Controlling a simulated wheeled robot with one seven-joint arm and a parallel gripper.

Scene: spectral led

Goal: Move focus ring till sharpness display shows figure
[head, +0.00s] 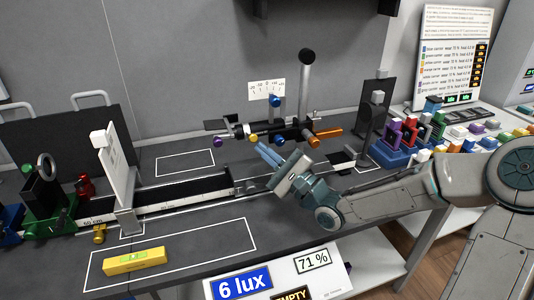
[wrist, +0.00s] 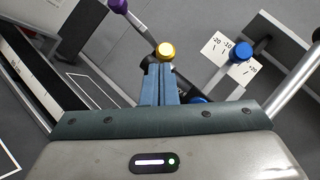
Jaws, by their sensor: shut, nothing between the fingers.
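My gripper (head: 266,150) is shut and empty, its blue fingers held together near the optical instrument (head: 290,128) on the bench. In the wrist view the closed fingertips (wrist: 160,72) lie just below a yellow knob (wrist: 166,50) in the picture; I cannot tell whether they touch it. The yellow knob also shows in the head view (head: 253,138), left of the fingers. A purple knob (head: 218,141), blue knobs (head: 274,100) and an orange part (head: 328,132) sit on the same instrument. Which part is the focus ring is not clear. A display reads 71 % (head: 313,261).
Another display reads 6 lux (head: 241,284). A white screen (head: 117,175) stands on the rail at left. A yellow level (head: 134,261) lies at the front. A dark upright panel (head: 373,120) and coloured carriers (head: 410,135) stand at right.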

